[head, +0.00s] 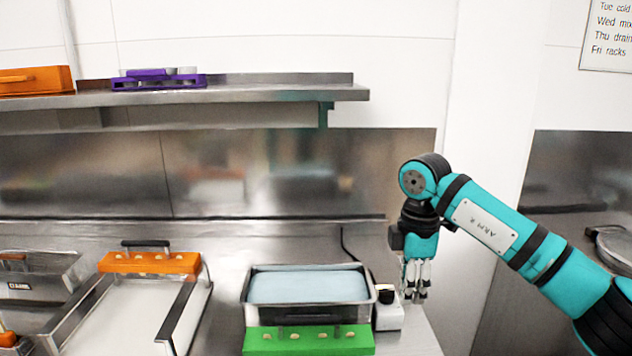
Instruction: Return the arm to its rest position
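My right arm, teal and black with a white label, reaches in from the right edge. Its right gripper (416,296) points down over the right end of the steel counter (410,340), just right of a small white box with a black knob (388,312). Its fingers look close together and small, and I cannot tell whether they are open or shut. I see nothing clearly held between them. My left gripper is out of view.
A steel pan of pale blue content (308,287) stands left of the gripper, behind a green panel (308,340). An orange-ended tray (150,262) lies farther left. A steel shelf (280,92) above holds a purple rack (160,84) and an orange box (36,80).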

